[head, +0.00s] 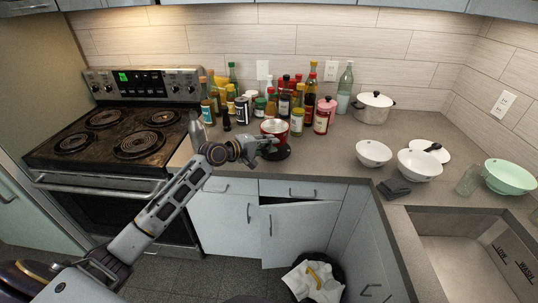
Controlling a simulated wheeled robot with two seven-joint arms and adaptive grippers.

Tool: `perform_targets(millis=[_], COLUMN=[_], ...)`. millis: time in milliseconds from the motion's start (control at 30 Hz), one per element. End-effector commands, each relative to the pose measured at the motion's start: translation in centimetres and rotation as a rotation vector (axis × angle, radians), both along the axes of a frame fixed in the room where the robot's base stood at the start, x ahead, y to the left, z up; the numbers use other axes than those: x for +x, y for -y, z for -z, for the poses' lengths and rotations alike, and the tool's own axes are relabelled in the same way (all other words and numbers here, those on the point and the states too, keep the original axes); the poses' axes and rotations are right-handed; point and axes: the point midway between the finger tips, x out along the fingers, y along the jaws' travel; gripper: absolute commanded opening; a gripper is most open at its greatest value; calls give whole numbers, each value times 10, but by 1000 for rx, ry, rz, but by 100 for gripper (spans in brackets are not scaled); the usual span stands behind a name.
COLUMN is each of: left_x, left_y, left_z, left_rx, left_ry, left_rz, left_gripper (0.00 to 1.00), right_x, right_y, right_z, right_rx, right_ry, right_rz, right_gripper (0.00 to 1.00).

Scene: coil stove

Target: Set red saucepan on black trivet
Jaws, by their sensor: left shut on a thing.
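The red saucepan (275,127), with a pale inside, is at the counter's front part, just right of the stove. The black trivet (281,154) is a dark round piece on the counter, partly hidden by the saucepan and my gripper. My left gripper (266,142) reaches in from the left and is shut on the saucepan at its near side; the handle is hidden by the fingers. The saucepan appears upright and over the trivet's far part. I cannot tell whether it touches the trivet. My right gripper is not in view.
Several bottles and jars (283,100) crowd the counter behind the saucepan. The coil stove (110,135) is at left. A lidded pot (373,106), white bowls (373,153) and the sink (470,250) are at right. The counter right of the trivet is clear. A cabinet door below stands ajar.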

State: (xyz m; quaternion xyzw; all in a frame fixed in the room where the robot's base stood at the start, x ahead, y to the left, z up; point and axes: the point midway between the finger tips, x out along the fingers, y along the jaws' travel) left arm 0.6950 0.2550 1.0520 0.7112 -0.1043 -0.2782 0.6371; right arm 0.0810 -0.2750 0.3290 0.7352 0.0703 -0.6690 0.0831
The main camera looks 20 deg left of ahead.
Motion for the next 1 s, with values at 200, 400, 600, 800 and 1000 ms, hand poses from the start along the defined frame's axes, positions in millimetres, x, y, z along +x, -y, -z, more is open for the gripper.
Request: perform_targets(millis=[200, 400, 600, 800, 1000], left_x=[0, 0, 0, 0, 0], left_y=[0, 0, 0, 0, 0], left_z=[22, 42, 46, 46, 50], left_rx=[-1, -2, 0, -1, 0], left_ry=[1, 1, 4, 3, -2], left_rz=[-1, -1, 0, -1, 0], left_gripper=[0, 0, 0, 0, 29], right_x=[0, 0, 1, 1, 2], right_y=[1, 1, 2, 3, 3], right_z=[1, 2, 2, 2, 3], right_rx=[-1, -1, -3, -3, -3], right_ry=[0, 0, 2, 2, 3], right_rz=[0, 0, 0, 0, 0], right_gripper=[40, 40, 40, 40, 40])
